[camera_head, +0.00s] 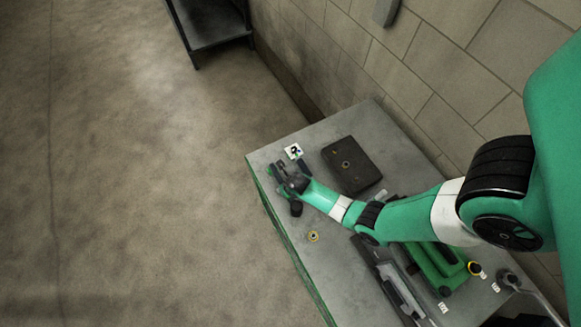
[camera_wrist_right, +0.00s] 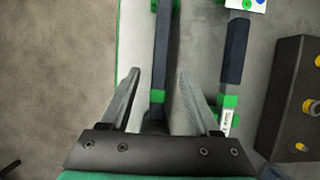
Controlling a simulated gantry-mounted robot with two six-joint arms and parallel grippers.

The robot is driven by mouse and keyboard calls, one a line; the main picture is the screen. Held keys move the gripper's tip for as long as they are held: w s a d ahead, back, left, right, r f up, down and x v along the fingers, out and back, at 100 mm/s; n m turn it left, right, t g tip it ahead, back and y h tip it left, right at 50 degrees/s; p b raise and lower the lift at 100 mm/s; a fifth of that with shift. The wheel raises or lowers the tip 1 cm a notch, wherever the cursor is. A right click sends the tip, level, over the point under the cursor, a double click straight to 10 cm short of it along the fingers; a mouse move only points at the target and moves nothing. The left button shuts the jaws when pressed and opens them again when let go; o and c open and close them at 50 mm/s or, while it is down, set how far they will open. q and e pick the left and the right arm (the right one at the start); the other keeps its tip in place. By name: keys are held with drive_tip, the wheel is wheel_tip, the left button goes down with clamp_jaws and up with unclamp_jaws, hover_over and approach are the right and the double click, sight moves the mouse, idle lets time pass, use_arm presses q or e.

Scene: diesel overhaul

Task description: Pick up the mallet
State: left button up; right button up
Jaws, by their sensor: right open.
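My right gripper (camera_head: 285,172) is over the far left end of the grey workbench (camera_head: 322,133). In the right wrist view the right gripper (camera_wrist_right: 155,75) is open, its two fingers apart. A long dark tool with green bands, which looks like the mallet (camera_wrist_right: 161,45), lies between the fingers in that view. No contact with either finger shows. Its near end is partly hidden by the gripper; a dark rounded part shows there. In the head view the gripper covers most of it. My left gripper is not in view.
A second dark tool with green ends (camera_wrist_right: 235,50) lies just right of the fingers. A dark block (camera_head: 350,165) with yellow-ringed holes is beyond it.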

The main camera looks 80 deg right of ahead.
drive_tip(key=shift+w+d+f, duration=0.15)
drive_tip(key=shift+w+f, duration=0.05)
drive_tip(key=shift+f, duration=0.5)
drive_tip(key=shift+w+d, duration=0.1)
drive_tip(key=b+x, duration=0.3)
drive_tip(key=x, duration=0.2)
drive_tip(key=shift+w+d+r, duration=0.1)
drive_tip(key=shift+w, duration=0.05)
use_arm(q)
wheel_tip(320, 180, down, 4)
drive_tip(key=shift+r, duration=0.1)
use_arm(e)
clamp_jaws()
drive_tip(key=shift+r, duration=0.1)
